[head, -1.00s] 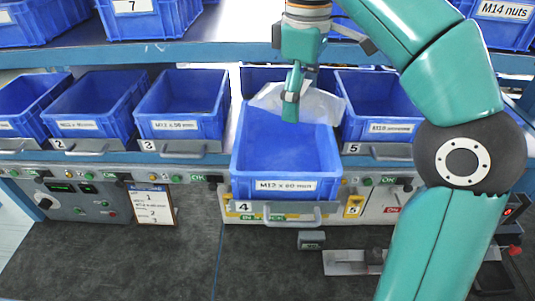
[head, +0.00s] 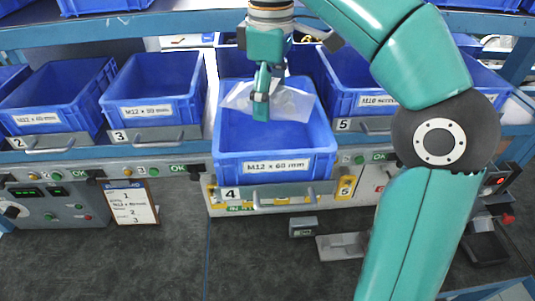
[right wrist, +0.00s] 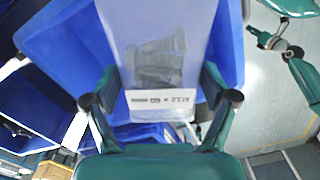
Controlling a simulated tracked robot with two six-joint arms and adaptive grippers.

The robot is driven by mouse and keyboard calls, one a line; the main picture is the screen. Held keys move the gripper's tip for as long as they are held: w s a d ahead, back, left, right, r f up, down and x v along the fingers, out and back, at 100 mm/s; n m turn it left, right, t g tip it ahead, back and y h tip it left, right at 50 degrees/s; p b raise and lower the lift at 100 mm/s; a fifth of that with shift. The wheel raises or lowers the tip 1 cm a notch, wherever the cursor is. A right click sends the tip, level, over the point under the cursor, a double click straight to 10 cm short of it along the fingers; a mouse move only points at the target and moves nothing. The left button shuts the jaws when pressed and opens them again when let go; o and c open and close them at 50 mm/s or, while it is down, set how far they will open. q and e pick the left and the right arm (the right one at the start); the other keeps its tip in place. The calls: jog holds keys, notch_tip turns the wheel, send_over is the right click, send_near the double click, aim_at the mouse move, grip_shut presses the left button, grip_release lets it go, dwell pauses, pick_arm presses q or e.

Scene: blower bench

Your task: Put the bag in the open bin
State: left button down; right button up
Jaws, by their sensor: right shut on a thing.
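The clear bag (head: 291,104) hangs from my right gripper (head: 262,104), which is shut on its top. It is over the back part of the open blue bin (head: 276,166), the pulled-out bin labelled M12 x 60 mm at place 4. I cannot tell whether the bag's lower end is below the rim. In the right wrist view the bag (right wrist: 158,28) shows grey bolts inside and a white printed label, between the fingers of the right gripper (right wrist: 160,86). The blue bin (right wrist: 225,60) lies behind it.
Neighbouring blue bins stand at place 3 (head: 153,111) on the left and place 5 (head: 365,101) on the right. An upper shelf edge (head: 150,24) runs behind. A paper sign (head: 132,206) hangs at the front left. The dark bench below is mostly clear.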

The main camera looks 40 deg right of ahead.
notch_tip(320, 180, down, 5)
jog(key=shift+s+f+b, duration=0.1)
jog(key=shift+b, duration=0.6)
jog(key=shift+f+b, duration=0.4)
jog(key=shift+f, duration=2.15)
jog(key=o, duration=1.4)
jog(key=shift+f, duration=0.1)
jog(key=shift+c, duration=0.2)
notch_tip(320, 180, up, 12)
jog(key=p, duration=0.3)
